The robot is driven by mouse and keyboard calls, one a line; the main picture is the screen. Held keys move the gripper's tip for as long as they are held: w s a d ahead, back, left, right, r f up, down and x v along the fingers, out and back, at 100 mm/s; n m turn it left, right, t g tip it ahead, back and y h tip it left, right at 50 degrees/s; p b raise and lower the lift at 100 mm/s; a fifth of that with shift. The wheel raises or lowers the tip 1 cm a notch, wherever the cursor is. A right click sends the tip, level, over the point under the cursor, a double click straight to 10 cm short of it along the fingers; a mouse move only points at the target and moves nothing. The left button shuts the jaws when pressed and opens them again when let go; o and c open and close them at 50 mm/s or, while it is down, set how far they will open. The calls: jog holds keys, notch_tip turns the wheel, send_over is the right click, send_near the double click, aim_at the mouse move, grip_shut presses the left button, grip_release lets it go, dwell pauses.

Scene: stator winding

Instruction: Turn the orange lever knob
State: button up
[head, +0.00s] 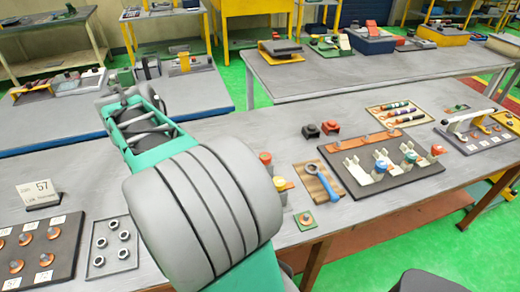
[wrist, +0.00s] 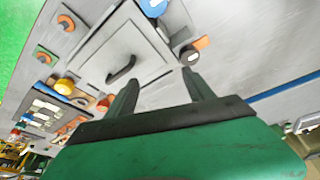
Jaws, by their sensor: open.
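In the wrist view, my gripper (wrist: 160,77) is open, with its two dark fingers apart and nothing seen between them. A small orange piece with a dark rounded end (wrist: 194,48) lies just beyond the right fingertip, apart from it. It may be the orange lever knob, but I cannot be sure. Other orange round parts on small plates show at the upper left (wrist: 66,22) and below it (wrist: 43,58). A grey panel with a black handle (wrist: 122,69) lies beyond the left finger. In the head view, my arm covers the middle of the bench and the fingertips are not clear.
In the head view, the grey workbench (head: 240,125) holds a blue ring-ended tool (head: 328,178), a dark tray of white holders (head: 405,180) and a plate of metal rings (head: 97,262). A "57" sign (head: 40,193) stands left. Bare bench shows behind the tool.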

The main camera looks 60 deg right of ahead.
jog(key=s+d+m+g+p, duration=0.1)
jog(key=s+d+m, duration=0.25)
jog(key=d, duration=0.35)
jog(key=s+d+m+g, duration=0.25)
jog(key=d+m, duration=0.25)
jog(key=d, duration=0.3)
jog(key=m, duration=0.4)
send_near(265, 156)
jog(key=shift+m+g, duration=0.35)
jog(key=shift+m, duration=0.1)
jog(key=p+x, duration=0.1)
jog(key=x, duration=0.6)
jog(key=shift+d+f, duration=0.2)
jog(key=shift+f, duration=0.15)
jog(key=shift+d+f, duration=0.1)
jog(key=shift+f, duration=0.35)
grip_shut()
